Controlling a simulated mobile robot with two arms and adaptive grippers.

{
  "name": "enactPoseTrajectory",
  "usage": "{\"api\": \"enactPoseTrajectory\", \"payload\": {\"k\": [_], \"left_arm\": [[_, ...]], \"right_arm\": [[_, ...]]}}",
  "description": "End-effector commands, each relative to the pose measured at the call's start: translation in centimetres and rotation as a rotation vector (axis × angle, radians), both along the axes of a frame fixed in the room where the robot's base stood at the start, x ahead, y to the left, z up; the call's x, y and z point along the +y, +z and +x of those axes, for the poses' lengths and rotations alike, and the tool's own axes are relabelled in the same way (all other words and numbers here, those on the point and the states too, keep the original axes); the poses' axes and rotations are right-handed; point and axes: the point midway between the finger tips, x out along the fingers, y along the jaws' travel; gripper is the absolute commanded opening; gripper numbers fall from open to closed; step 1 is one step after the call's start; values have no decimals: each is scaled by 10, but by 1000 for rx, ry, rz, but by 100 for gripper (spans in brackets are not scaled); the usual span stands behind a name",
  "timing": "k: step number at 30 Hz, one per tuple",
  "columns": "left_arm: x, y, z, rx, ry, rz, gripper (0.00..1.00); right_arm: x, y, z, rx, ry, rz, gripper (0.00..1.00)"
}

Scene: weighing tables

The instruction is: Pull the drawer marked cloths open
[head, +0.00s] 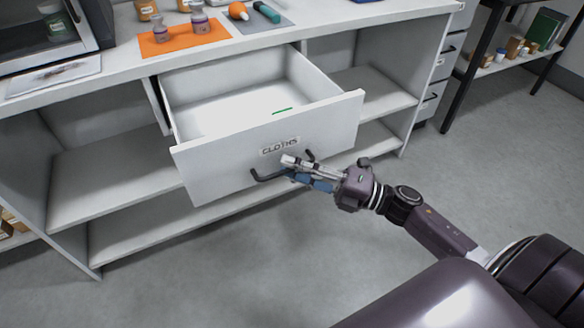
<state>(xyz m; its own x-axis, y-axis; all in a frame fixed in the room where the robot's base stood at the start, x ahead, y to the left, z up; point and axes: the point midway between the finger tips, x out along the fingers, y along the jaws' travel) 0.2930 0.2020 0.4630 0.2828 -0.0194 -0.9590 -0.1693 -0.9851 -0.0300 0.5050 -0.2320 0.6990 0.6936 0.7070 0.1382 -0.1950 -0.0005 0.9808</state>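The white drawer (220,166) labelled "CLOTHS" (280,146) stands well out from the counter, and its inside shows. A small green item (282,111) lies in it; the rest of the visible floor is bare. A dark bar handle (262,176) is on the drawer front. My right gripper (290,168) is at the right part of the handle, its fingers overlapping it in the head view. I cannot tell whether the fingers are closed around the bar. My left gripper is not in view.
The white counter (130,62) carries an orange mat (160,50) with bottles and a grey mat (262,26) with tools. Open shelves (120,180) lie beside and below the drawer. A dark-framed rack (470,70) stands at right. The grey floor (240,270) in front is clear.

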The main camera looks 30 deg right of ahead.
Motion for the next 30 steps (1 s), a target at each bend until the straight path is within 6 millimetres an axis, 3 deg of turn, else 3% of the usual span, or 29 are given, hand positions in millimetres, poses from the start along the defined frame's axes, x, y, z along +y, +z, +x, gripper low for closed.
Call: {"api": "enactPoseTrajectory", "payload": {"k": [18,30], "left_arm": [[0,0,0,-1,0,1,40],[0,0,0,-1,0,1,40]], "right_arm": [[-76,-16,-74,4,-2,-2,25],[-84,-17,-82,1,-1,-1,25]]}}
